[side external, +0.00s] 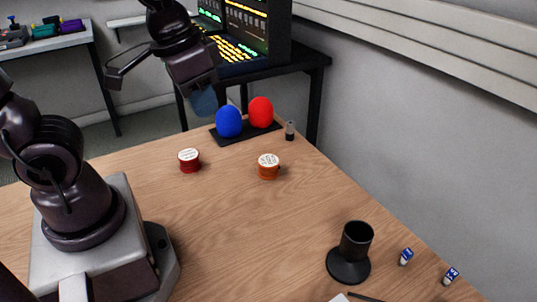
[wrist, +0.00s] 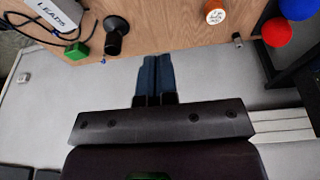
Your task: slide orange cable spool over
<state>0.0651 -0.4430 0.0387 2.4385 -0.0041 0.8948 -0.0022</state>
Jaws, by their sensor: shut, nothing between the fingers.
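The orange cable spool (side external: 268,167) stands upright on the wooden table, with a white printed top and orange sides. It also shows in the wrist view at the top edge (wrist: 215,12), right of my fingers. My gripper (side external: 204,104) is raised, up and to the left of the spool in the side view, and apart from it. In the wrist view its two blue fingers (wrist: 155,62) are together with nothing held. A red spool (side external: 189,160) with a white top stands to the left of the orange one.
A blue ball (side external: 228,121) and a red ball (side external: 261,112) sit on a black stand behind the spools, beside a small dark cylinder (side external: 290,130). A black cup (side external: 355,242) stands at front right, near two small blue-and-white items. The wood between the spools is clear.

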